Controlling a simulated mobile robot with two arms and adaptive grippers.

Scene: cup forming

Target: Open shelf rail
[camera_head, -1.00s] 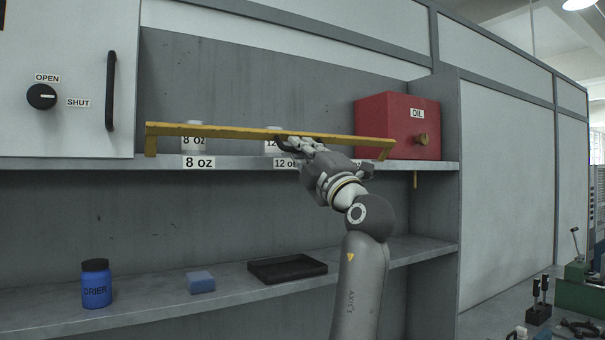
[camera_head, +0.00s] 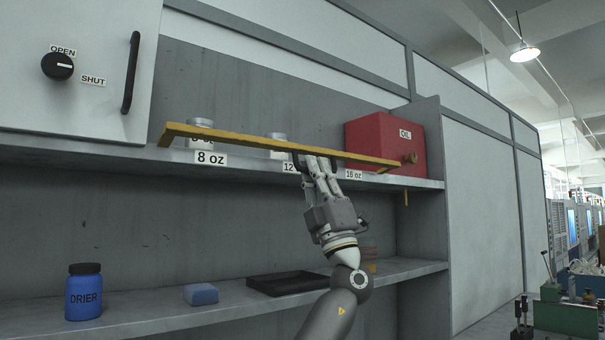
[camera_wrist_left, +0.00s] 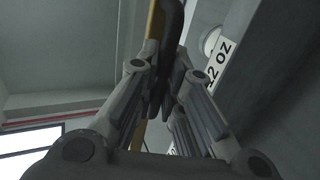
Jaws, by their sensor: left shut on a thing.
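The yellow shelf rail (camera_head: 250,141) runs along the front of the upper shelf (camera_head: 120,150), slanting down to the right in the head view. Its right end bracket shows by the red oil box. My left gripper (camera_head: 314,160) reaches up from below and is shut on a dark handle at the middle of the rail. In the left wrist view, the dark handle (camera_wrist_left: 171,30) lies between the fingers of the gripper (camera_wrist_left: 166,80), beside a strip of the yellow rail (camera_wrist_left: 154,22). The fingers hide part of the handle. My right gripper is not in view.
Pale containers (camera_head: 200,123) stand behind the rail above size labels. A red oil box (camera_head: 385,143) is at the right. The lower shelf holds a blue drier jar (camera_head: 84,292), a blue block (camera_head: 200,294) and a black tray (camera_head: 288,284). A cabinet (camera_head: 85,60) is left.

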